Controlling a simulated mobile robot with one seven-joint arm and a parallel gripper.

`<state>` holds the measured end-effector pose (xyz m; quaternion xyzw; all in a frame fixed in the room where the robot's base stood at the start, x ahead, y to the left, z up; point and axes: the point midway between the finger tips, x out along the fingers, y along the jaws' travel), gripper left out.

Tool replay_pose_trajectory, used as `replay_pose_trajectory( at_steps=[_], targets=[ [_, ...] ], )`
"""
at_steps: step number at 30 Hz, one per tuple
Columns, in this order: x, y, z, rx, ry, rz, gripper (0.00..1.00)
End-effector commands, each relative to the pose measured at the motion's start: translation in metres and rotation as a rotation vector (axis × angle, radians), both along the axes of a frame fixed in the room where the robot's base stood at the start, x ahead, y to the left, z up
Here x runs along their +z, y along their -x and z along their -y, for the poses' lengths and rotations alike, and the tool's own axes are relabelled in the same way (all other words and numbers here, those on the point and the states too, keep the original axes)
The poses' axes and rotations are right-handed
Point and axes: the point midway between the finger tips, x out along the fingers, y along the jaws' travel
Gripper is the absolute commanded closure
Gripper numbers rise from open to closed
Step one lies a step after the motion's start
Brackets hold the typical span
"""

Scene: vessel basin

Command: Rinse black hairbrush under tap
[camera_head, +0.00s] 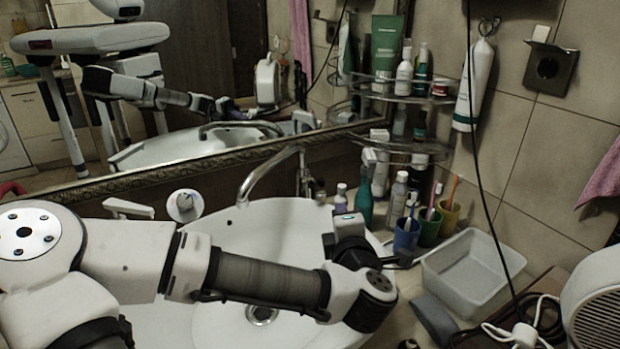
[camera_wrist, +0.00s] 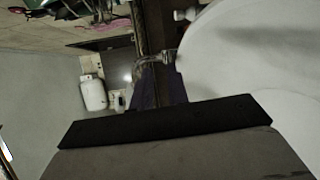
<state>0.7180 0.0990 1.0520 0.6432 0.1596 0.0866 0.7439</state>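My gripper (camera_head: 408,258) reaches over the right side of the white basin (camera_head: 215,225), level with the counter's cups. In the wrist view its two dark purplish fingers (camera_wrist: 161,88) stand apart, with a gap between them and nothing clearly held. The chrome tap (camera_head: 268,172) arches over the basin's back edge, left of my gripper. A dark rounded object (camera_head: 434,318) lies on the counter right of the basin, below my gripper. It may be the black hairbrush, but its shape is too unclear to be sure. My arm hides part of the basin.
A pale plastic tub (camera_head: 472,272) stands on the right counter. Blue (camera_head: 407,235), green (camera_head: 430,228) and yellow (camera_head: 449,217) cups and several bottles crowd the back corner. A white heater-like device (camera_head: 595,300) and loose cables occupy the front right.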

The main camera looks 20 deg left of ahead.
Motion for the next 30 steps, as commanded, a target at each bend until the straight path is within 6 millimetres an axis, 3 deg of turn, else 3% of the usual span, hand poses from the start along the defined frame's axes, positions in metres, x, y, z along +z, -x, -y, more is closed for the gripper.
replay_pose_trajectory(
  at_steps=[3, 8, 21, 30],
  targets=[
    [-0.009, 0.006, -0.019, 0.037, -0.065, -0.035, 0.84],
    [-0.013, -0.005, -0.027, 0.044, -0.077, -0.041, 0.84],
    [-0.026, -0.086, -0.060, 0.043, -0.072, -0.038, 0.84],
    [-0.029, -0.117, -0.073, 0.042, -0.072, -0.039, 0.84]
  ],
)
